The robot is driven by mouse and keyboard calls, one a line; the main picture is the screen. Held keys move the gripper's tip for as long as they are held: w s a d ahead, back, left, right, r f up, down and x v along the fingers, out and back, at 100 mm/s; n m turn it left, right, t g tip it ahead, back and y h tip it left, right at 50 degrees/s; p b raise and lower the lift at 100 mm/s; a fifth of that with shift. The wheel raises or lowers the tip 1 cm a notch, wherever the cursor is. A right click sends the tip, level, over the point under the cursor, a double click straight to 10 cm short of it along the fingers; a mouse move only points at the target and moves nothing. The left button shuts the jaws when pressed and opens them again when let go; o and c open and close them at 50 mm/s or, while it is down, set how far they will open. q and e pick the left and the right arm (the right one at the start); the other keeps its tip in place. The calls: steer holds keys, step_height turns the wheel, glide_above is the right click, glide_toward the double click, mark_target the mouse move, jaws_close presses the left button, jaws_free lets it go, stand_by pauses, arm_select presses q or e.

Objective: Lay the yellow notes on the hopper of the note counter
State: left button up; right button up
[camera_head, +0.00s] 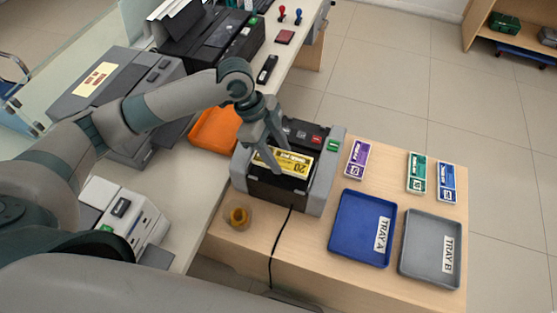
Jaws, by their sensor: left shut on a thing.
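The bundle of yellow notes (292,162), marked 20, is at the top of the note counter (318,187). My left gripper (268,158) reaches down from above and is shut on the left part of the yellow notes. The notes are over the dark hopper area of the counter; I cannot tell whether they touch it. My right gripper is not in view.
Purple notes (357,160), green notes (417,172) and blue notes (447,182) lie right of the counter. Blue tray A (341,247) and grey tray B (409,268) are in front. An orange tray (205,140) is at left. A black cable (273,248) crosses the table.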

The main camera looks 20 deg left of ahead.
mark_target(277, 158)
arm_select(q)
steer(key=shift+f, duration=0.15)
step_height(277, 158, down, 3)
steer(key=shift+s+r+p, duration=0.1)
steer(key=shift+r+p, duration=0.05)
steer(key=shift+p, duration=0.65)
steer(key=shift+f, duration=0.5)
steer(key=shift+f, duration=0.15)
steer(key=o, duration=1.1)
